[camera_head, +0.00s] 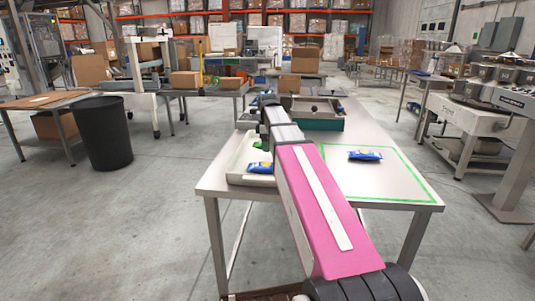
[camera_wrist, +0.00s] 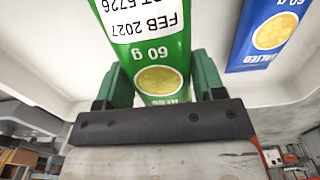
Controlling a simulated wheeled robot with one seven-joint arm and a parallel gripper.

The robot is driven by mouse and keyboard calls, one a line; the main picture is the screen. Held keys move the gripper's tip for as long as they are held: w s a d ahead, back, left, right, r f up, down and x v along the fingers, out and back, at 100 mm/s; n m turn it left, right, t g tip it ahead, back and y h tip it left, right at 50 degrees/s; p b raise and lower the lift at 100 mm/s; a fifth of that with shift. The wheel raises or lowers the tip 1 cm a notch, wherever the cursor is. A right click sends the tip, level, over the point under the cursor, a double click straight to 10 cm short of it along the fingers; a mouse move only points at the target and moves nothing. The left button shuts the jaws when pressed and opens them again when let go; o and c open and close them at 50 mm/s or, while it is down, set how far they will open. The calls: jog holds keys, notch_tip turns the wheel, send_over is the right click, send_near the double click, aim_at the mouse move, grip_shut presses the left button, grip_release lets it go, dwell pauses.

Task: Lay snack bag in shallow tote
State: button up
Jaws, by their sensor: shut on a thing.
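A green snack bag (camera_wrist: 150,42) with a white date label is between the two green fingers of my gripper (camera_wrist: 162,80) in the wrist view. The gripper is shut on it. The shallow white tote (camera_head: 236,171) stands on the left of the table, and its pale floor and wall (camera_wrist: 40,50) surround the bag in the wrist view. A blue snack bag (camera_head: 260,168) lies in the tote and shows at the right in the wrist view (camera_wrist: 268,32). In the head view my arm hides most of the gripper; only a bit of green shows. I cannot tell whether the held bag touches the tote floor.
Another blue snack bag (camera_head: 366,155) lies on the table inside a green outlined area (camera_head: 410,180). A deeper teal-sided bin (camera_head: 325,125) stands behind it. The table's right side is mostly clear. A black waste bin (camera_head: 102,133) stands on the floor at left.

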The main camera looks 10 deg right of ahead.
aim_at(267, 158)
jog(key=shift+w+f, duration=0.1)
jog(key=shift+f, duration=2)
jog(key=shift+f, duration=0.15)
jog(key=o, duration=0.9)
notch_tip(267, 158, up, 12)
jog(key=shift+r, duration=0.2)
